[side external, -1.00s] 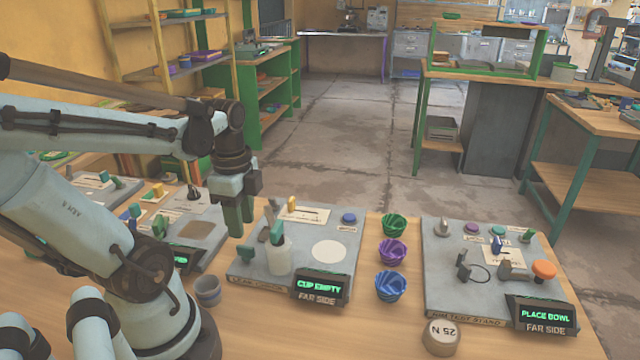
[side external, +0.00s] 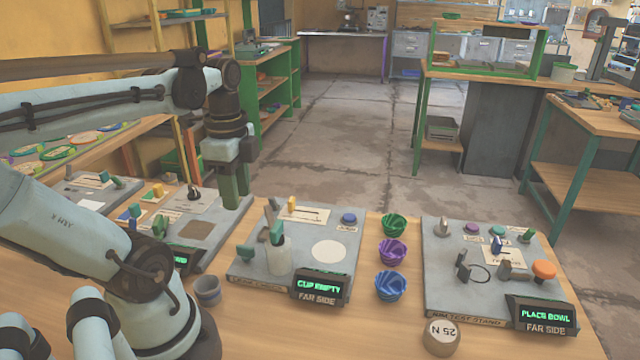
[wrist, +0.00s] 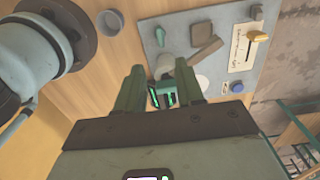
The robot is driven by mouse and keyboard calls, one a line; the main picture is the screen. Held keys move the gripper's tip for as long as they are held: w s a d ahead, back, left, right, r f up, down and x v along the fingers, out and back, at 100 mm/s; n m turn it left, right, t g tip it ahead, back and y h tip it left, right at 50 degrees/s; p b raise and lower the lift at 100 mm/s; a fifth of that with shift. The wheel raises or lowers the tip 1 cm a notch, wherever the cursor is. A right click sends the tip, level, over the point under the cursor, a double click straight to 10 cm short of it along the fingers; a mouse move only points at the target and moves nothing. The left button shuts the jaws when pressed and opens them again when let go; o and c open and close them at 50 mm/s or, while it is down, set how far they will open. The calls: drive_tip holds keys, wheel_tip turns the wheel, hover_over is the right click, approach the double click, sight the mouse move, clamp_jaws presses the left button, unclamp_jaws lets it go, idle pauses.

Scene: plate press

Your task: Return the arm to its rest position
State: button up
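My gripper (side external: 236,190) is up in the air behind the middle station, its green fingers pointing down. In the wrist view my gripper (wrist: 160,75) has its two fingers apart, with nothing held between them. The middle station (side external: 247,262) stands below and to the right of it, with a display (side external: 320,289) reading "CUP EMPTY". The wrist view looks down on this station (wrist: 215,20), and its small display (wrist: 162,95) shows between the fingers.
Green (side external: 394,225), purple (side external: 392,251) and blue (side external: 390,286) bowls stand in a row. Right of them is the rim test stand (side external: 440,285), its display reading "PLACE BOWL". A 25 N weight (side external: 441,337) and a grey cup (side external: 208,291) stand on the wooden table.

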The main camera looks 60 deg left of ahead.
drive_tip(key=w+d+n+t, duration=0.1)
drive_tip(key=w, duration=0.1)
drive_tip(key=w+d+f+n+t, duration=0.1)
drive_tip(key=w+d, duration=0.1)
drive_tip(key=w+d+f+n+t+y, duration=0.1)
drive_tip(key=w+n, duration=0.1)
drive_tip(key=shift+d, duration=0.4)
drive_tip(key=w+d+n+t+h, duration=0.1)
drive_tip(key=w+d+n+t, duration=0.3)
drive_tip(key=d, duration=0.4)
drive_tip(key=shift+w+f+n, duration=0.3)
drive_tip(key=shift+w+n, duration=0.1)
drive_tip(key=shift+n, duration=0.2)
